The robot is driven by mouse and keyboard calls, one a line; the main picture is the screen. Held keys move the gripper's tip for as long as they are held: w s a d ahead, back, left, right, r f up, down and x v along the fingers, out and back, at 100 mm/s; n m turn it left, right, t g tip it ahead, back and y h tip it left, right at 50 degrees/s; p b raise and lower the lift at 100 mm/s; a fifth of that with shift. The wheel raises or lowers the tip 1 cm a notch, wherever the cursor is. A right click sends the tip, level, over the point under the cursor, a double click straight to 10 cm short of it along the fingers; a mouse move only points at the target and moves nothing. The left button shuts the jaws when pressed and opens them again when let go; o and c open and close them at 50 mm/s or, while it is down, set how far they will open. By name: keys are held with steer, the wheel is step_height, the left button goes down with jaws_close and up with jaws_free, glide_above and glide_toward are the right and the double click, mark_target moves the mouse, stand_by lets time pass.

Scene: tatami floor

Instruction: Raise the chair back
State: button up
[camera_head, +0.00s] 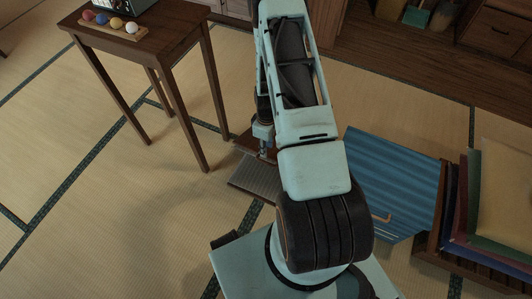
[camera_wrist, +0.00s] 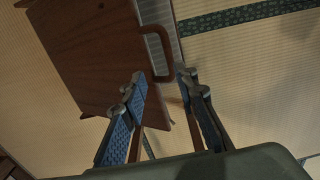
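The chair is low on the tatami, partly hidden behind my arm in the head view, where its grey ribbed seat (camera_head: 256,178) and some brown wood show. In the wrist view a flat brown wooden panel (camera_wrist: 85,60), which looks like the chair back, has a curved brown handle (camera_wrist: 168,55) at its edge beside a grey strip. My gripper (camera_wrist: 160,88) is open, its two blue-padded fingers apart with nothing seen between them. The handle is just beyond the fingertips; I cannot tell whether they touch. In the head view the gripper (camera_head: 264,143) points down above the chair.
A wooden table (camera_head: 140,38) with a tray of coloured balls (camera_head: 115,25) stands upper left. At right are a blue ridged panel (camera_head: 395,175) and a wooden rack of coloured boards (camera_head: 492,205). Cabinets (camera_head: 495,35) line the back. Tatami at left is clear.

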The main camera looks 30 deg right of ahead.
step_height(320, 180, down, 4)
steer(key=shift+r+b, duration=0.1)
steer(key=shift+b, duration=0.2)
jaws_close()
stand_by(0.3)
jaws_free()
